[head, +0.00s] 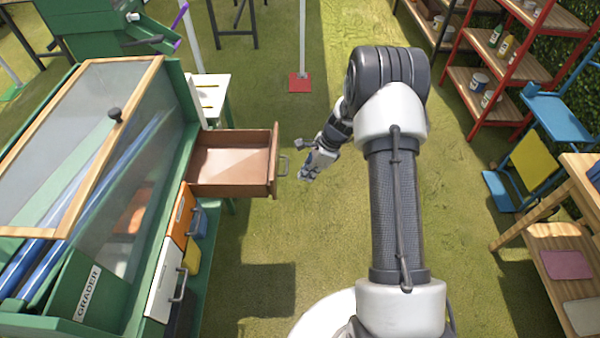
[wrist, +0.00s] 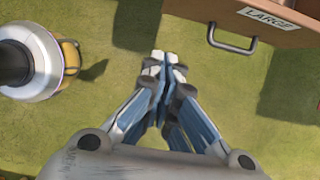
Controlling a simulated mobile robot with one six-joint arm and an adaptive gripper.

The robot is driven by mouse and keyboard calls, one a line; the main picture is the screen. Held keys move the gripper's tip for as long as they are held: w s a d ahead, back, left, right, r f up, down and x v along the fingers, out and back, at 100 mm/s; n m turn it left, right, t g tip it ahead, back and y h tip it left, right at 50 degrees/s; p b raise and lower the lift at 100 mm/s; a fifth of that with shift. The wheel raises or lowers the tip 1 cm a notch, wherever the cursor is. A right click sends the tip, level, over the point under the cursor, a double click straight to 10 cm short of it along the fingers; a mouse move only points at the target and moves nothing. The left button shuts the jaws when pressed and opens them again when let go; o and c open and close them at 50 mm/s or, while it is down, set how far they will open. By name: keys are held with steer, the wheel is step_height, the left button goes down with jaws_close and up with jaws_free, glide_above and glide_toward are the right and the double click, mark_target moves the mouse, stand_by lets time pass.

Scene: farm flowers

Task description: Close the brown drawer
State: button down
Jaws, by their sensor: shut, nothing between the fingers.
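The brown drawer (head: 230,170) is pulled out to the right from the green grader cabinet (head: 155,210) in the head view. Its inside looks empty. Its dark handle (head: 284,167) is on the right-hand front face. The wrist view shows the drawer front (wrist: 285,22) at the upper right, with a "LARGE" label and the handle (wrist: 232,42). My gripper (head: 306,174) is just right of the handle, apart from it. In the wrist view my gripper (wrist: 163,62) has its fingertips together with nothing between them, over grass, left of and below the handle.
An orange drawer (head: 183,215) and a white drawer (head: 165,280) are shut in the cabinet. A white post on a red base (head: 300,83) stands behind. Red-framed shelves (head: 500,65) and a blue stand (head: 545,130) are at the right. Grass right of the drawer is open.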

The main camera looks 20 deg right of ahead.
steer(key=w+a+f+b, duration=0.2)
steer(key=a+f+b, duration=0.1)
steer(key=a+f, duration=0.3)
steer(key=shift+a+f, duration=0.35)
steer(key=shift+f, duration=0.25)
steer(key=shift+w+a, duration=0.1)
steer(key=shift+w, duration=0.05)
